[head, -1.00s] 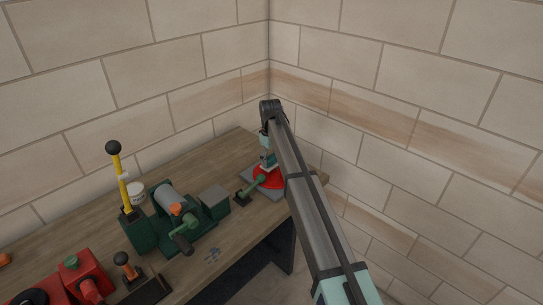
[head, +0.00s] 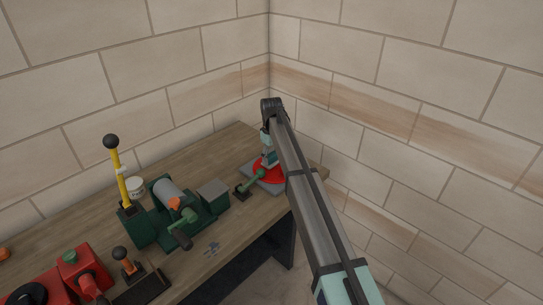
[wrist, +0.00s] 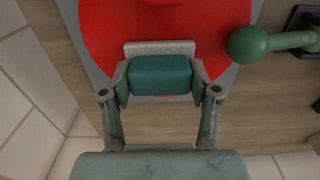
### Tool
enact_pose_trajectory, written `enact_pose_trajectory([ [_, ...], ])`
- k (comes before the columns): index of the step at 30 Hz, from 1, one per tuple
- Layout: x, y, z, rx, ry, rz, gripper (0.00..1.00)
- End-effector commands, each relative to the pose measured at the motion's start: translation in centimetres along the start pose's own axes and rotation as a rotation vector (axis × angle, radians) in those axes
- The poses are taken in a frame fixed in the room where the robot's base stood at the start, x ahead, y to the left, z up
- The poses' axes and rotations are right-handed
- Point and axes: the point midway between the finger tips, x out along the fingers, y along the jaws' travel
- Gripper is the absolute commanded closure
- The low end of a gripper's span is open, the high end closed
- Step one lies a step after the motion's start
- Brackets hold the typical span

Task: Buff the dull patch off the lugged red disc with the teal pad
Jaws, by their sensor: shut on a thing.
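The red disc (wrist: 105,35) lies on a grey square plate at the far right end of the bench; part of it also shows in the head view (head: 266,173). A red lug (wrist: 165,3) shows at the top edge of the wrist view. My gripper (wrist: 160,82) is shut on the teal pad (wrist: 160,70), with a finger on each side, over the disc's near edge. A pale grey speckled strip (wrist: 160,47) shows just beyond the pad's teal body; I cannot tell whether it belongs to the pad or the disc. Contact underneath is hidden.
A green ball-ended lever (wrist: 250,44) stands close to the right of the disc in the wrist view. On the bench (head: 188,163) are a green machine (head: 148,228), a yellow lever (head: 122,185) and red devices (head: 85,275). Walls stand close behind and right.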

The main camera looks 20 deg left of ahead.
Motion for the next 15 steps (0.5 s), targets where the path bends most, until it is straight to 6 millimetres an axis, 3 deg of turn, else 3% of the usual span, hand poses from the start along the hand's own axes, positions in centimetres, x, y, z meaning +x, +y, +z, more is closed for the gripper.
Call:
enact_pose_trajectory([
  [15,-5.1,0.6,0.5,0.009,0.0,-0.001,0.72],
])
